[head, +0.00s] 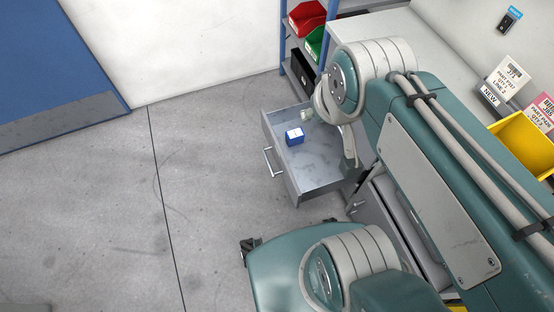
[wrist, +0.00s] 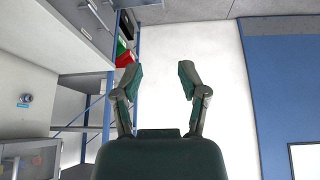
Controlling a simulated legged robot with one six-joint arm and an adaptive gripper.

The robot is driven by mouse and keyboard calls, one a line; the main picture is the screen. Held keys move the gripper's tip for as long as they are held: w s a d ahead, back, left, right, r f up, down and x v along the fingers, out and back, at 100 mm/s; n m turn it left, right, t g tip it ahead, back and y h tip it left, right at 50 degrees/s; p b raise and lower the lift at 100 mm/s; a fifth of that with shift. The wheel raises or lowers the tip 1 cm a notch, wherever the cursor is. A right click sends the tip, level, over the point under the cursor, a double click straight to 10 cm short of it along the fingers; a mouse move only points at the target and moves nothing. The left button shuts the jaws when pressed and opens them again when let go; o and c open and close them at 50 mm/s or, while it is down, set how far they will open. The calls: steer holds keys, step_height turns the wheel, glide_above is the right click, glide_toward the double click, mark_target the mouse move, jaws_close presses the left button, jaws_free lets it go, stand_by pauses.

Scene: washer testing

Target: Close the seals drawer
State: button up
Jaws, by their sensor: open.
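The drawer (head: 322,168) is pulled out from the grey cabinet under the worktop in the head view. Its front panel with a bar handle (head: 272,161) faces left over open floor. A small blue box (head: 294,136) and a small pale item (head: 307,115) lie inside. My arm's end hangs over the drawer's right side and hides part of it; contact cannot be told. In the wrist view my gripper (wrist: 161,73) is open, with nothing between its fingers. Grey cabinet fronts (wrist: 85,18) show at the upper left there. No drawer label is readable.
A blue-framed shelf with a red bin (head: 306,17) and a green bin (head: 315,43) stands behind the drawer. A yellow bin (head: 525,142) and label cards (head: 504,80) are on the worktop (head: 432,50). The grey floor (head: 205,190) left of the drawer is clear.

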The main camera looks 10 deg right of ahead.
steer(key=w, duration=0.2)
steer(key=w+f+n, duration=0.1)
steer(key=w, duration=0.1)
steer(key=w+f+n+g, duration=0.1)
steer(key=w, duration=0.1)
steer(key=shift+w+d+h, duration=0.1)
steer(key=shift+d+h, duration=0.25)
steer(key=shift+h, duration=0.05)
jaws_close()
steer(key=w+a+f+n+g+h, duration=0.25)
steer(key=w+f+n, duration=0.55)
steer(key=w+f, duration=0.85)
steer(key=a+f+n+g, duration=0.1)
steer(key=a+f+n, duration=0.3)
steer(key=f, duration=1.2)
steer(key=a+f+n+g, duration=0.1)
steer(key=f+n, duration=0.4)
steer(key=f, duration=1.2)
steer(key=d+f, duration=0.6)
steer(key=f, duration=0.3)
steer(key=shift+w+d, duration=0.15)
steer(key=shift+d, duration=0.05)
